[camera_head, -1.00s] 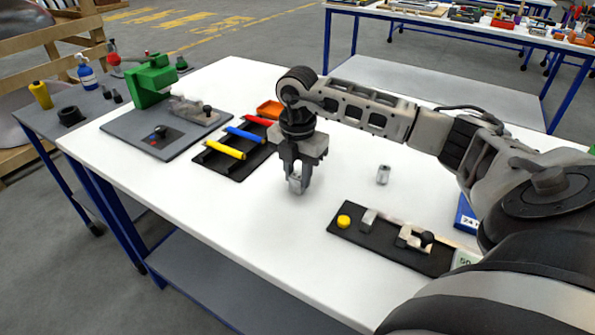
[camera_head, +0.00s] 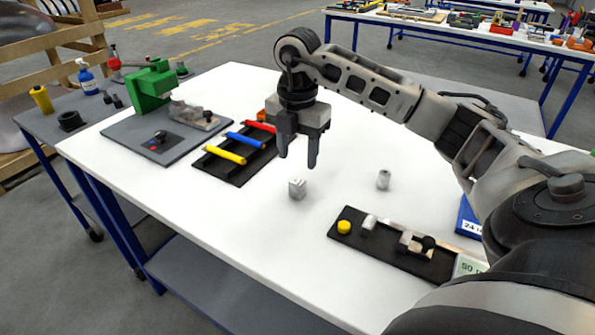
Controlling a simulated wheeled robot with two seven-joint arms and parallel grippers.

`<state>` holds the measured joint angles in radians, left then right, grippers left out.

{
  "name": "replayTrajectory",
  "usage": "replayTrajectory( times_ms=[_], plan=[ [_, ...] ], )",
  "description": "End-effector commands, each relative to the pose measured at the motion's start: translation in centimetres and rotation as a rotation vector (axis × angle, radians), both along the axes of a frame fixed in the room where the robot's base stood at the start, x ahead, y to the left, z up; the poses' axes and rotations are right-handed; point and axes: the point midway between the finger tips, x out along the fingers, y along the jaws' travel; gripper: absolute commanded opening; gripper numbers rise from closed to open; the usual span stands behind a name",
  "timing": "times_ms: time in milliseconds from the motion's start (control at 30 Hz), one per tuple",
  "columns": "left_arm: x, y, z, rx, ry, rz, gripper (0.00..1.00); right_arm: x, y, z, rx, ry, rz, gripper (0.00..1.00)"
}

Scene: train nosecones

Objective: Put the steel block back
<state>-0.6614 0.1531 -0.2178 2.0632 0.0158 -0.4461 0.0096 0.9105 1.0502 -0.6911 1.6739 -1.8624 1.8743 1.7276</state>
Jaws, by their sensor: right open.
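A small steel block (camera_head: 297,189) stands on the white table near the middle of the view. My right gripper (camera_head: 297,160) is just above it, pointing down, with its fingers apart and nothing between them. A gap shows between the fingertips and the block. A second small steel piece (camera_head: 383,180), round in shape, stands on the table to the right. My left gripper is not in view.
A black fixture (camera_head: 385,250) with a yellow knob lies at the front right. A black rack (camera_head: 238,160) holds yellow, blue and red bars. A green press (camera_head: 152,85) stands on a grey plate (camera_head: 130,128) at left. The table around the block is clear.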

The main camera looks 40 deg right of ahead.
Motion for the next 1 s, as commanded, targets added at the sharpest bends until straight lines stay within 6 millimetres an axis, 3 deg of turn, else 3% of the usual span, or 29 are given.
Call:
replayTrajectory(
  times_ms=[100,300,1000],
  plan=[
    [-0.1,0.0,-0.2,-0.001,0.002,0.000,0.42,0.1,0.0,2.4,0.000,-0.004,0.000,0.49],
    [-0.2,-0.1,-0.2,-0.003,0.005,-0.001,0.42,0.0,0.0,4.6,-0.001,-0.001,0.000,0.49],
    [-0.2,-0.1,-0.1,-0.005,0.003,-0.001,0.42,0.0,0.0,5.0,0.000,0.001,0.000,0.49]
  ],
)
